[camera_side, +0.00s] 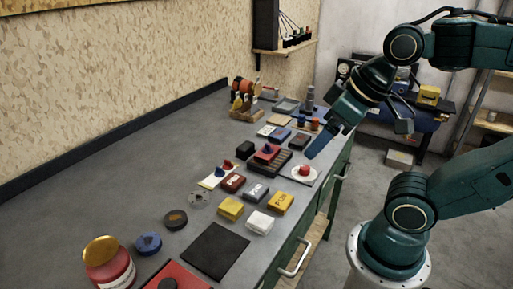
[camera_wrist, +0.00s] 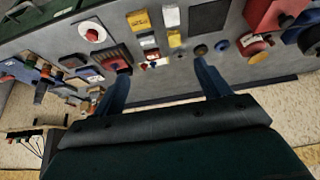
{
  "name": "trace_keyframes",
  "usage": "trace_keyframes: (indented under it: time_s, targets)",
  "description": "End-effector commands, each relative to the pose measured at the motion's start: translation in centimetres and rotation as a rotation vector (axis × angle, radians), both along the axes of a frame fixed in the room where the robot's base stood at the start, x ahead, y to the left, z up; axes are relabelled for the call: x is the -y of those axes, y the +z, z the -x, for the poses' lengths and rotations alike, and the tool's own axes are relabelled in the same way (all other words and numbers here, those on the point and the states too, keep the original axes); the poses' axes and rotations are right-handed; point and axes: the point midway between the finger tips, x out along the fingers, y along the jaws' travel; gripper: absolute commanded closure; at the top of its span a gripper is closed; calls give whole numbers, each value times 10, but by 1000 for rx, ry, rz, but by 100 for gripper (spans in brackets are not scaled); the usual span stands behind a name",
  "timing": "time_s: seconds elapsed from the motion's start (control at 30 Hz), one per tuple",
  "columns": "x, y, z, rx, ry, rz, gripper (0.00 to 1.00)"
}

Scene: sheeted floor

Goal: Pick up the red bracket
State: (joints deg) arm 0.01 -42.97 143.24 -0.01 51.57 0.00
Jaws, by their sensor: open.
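Several small red pieces lie on the bench, and I cannot tell for sure which one is the bracket. One red piece (camera_side: 304,170) sits on a round white plate; it also shows in the wrist view (camera_wrist: 92,35). Another red piece (camera_side: 267,153), with something blue on it, is at the dark slotted tray (camera_side: 294,168). A smaller red piece (camera_side: 228,164) is beside a blue one near a white card. My gripper (camera_side: 357,141) is above the bench's right edge, apart from these pieces. In the wrist view its fingers (camera_wrist: 161,76) are spread with nothing held between them.
Yellow, white and grey boxes (camera_side: 282,202) stand near the front edge. A black mat (camera_side: 214,251) and a red jar with a gold lid (camera_side: 108,265) are nearer the camera. Tool holders crowd the far end. The bench's left side is clear along the wall.

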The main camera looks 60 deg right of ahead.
Motion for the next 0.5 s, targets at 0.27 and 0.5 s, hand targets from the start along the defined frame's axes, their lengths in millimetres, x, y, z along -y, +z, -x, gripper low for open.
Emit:
trace_keyframes:
  time_s: [0.27, 0.5]
  targets:
    - [1, 2, -4, -7, -20, -6, 25]
    - [10, 10, -26, -52, -146, -50, 25]
